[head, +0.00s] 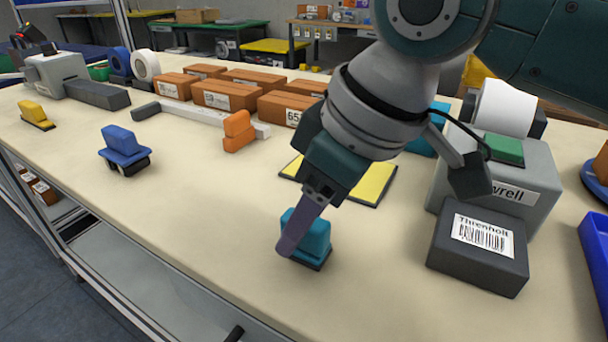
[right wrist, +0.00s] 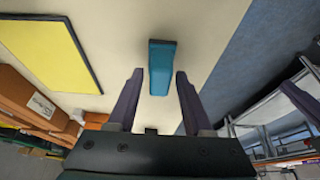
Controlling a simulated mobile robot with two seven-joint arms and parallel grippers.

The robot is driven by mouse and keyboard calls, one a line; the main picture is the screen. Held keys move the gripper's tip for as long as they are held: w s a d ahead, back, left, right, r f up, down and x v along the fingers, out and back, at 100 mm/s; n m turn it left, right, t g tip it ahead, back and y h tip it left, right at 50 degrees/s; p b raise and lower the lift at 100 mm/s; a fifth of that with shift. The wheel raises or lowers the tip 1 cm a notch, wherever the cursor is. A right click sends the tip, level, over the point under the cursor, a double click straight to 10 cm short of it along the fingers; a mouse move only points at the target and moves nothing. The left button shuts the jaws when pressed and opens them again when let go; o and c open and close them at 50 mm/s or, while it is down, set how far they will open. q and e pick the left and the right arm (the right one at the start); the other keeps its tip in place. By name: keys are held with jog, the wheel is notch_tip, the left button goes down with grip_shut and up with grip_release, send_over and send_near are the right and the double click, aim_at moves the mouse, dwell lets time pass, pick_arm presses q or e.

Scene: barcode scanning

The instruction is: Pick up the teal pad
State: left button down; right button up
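The teal pad (head: 312,232) stands on a dark base near the front edge of the beige table. My right gripper (head: 290,245) is pointed down at it, with one finger in front of the pad in the head view. In the right wrist view the teal pad (right wrist: 160,68) lies between the two open fingertips of the right gripper (right wrist: 159,77), with a small gap on each side. Part of the pad is hidden by the finger in the head view. My left gripper is not in view.
A yellow panel (head: 370,187) lies behind the teal pad. A dark box labelled Threnholt (head: 478,275) stands to the right. A blue pad (head: 124,142), an orange pad (head: 238,132) and a yellow pad (head: 35,112) stand to the left. The table (head: 200,210) left of the gripper is clear.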

grip_shut()
dwell(0.5)
notch_tip(320, 180, up, 20)
jog(key=p, duration=0.3)
jog(key=shift+c, duration=2.1)
grip_release()
grip_shut()
